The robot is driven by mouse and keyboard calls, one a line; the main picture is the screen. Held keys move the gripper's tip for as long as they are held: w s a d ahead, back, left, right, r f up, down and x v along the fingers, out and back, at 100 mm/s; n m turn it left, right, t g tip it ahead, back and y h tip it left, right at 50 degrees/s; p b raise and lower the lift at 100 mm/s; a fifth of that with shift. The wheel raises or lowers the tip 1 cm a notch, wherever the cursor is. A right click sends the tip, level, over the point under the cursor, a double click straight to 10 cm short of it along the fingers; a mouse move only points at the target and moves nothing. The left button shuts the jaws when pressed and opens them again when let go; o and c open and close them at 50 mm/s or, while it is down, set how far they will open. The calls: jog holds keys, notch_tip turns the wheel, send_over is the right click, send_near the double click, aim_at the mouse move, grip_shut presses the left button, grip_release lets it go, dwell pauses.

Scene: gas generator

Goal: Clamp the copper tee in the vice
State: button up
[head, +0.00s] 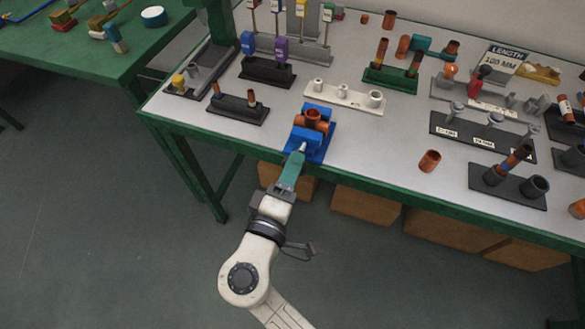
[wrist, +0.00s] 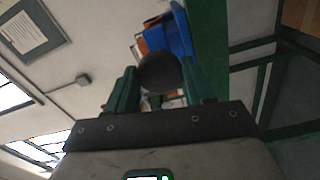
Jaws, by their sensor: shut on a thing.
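The blue vice (head: 322,152) stands at the front edge of the grey bench. The copper tee (head: 313,117) sits between the vice's jaws, with an open end facing up. I cannot tell whether the jaws touch it. My gripper (head: 298,156) reaches the vice's front from the aisle side. In the wrist view my gripper (wrist: 160,80) has its green fingers on either side of a dark round knob (wrist: 160,73) in front of the blue vice (wrist: 178,35). The fingers are shut on this knob. The knob hides much of the vice and tee there.
A loose copper fitting (head: 430,161) stands on the bench to the right. Cardboard boxes (head: 365,205) are under the bench. The floor to the left is clear.

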jog(key=shift+f+m+b, duration=0.15)
jog(key=shift+m+b, duration=1.75)
jog(key=shift+b, duration=0.8)
dwell(0.5)
jog(key=o, duration=1.1)
jog(key=shift+c, duration=0.2)
jog(key=shift+r+p, duration=0.25)
jog(key=shift+p, duration=0.05)
jog(key=shift+f+n+p, duration=0.1)
jog(key=shift+n+p, duration=2.55)
jog(key=shift+n, duration=0.15)
